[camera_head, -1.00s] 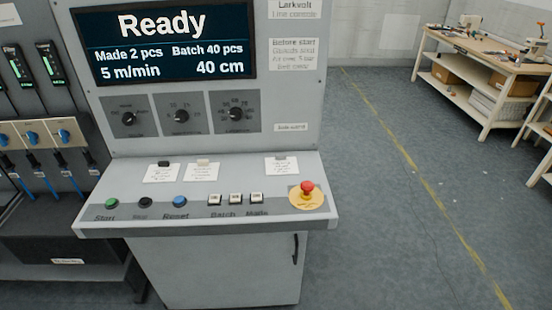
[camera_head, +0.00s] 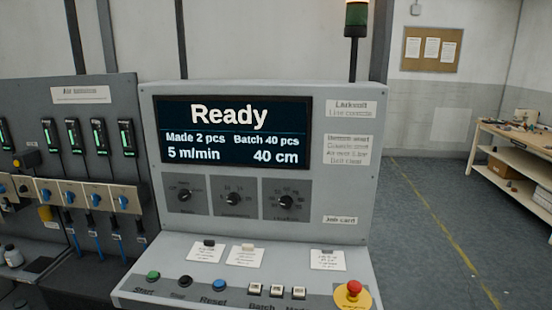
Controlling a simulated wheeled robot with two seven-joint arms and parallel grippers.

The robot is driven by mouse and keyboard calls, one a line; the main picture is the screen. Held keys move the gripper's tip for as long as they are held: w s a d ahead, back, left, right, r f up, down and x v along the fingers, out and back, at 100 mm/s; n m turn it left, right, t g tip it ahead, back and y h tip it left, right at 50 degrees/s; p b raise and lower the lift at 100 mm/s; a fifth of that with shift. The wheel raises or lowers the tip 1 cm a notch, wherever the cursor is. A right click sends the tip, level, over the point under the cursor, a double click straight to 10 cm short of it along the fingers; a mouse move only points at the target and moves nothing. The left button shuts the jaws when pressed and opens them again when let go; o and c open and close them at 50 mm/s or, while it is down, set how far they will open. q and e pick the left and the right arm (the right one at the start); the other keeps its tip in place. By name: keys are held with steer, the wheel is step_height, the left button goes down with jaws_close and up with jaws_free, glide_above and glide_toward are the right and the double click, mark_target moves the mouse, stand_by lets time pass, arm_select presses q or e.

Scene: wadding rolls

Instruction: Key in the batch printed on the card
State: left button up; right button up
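The console screen (camera_head: 232,132) reads "Ready", "Made 2 pcs", "Batch 40 pcs", "5 m/min" and "40 cm". On the sloped desk are the green Start button (camera_head: 153,276), a black button (camera_head: 185,281), the blue Reset button (camera_head: 219,285) and small white keys (camera_head: 277,291), the left one labelled Batch. A clipped card (camera_head: 327,261) lies at the desk's right, below a label (camera_head: 340,220) that seems to read "Job card". Its print is too small to read. Two more clipped cards (camera_head: 205,252) (camera_head: 246,257) lie at the left. Neither gripper shows.
A red emergency stop (camera_head: 354,289) sits on a yellow base at the desk's right end. Three rotary knobs (camera_head: 233,199) are under the screen. A valve panel (camera_head: 90,197) with blue hoses stands at left. Open floor (camera_head: 425,215) and a workbench (camera_head: 515,155) are at right.

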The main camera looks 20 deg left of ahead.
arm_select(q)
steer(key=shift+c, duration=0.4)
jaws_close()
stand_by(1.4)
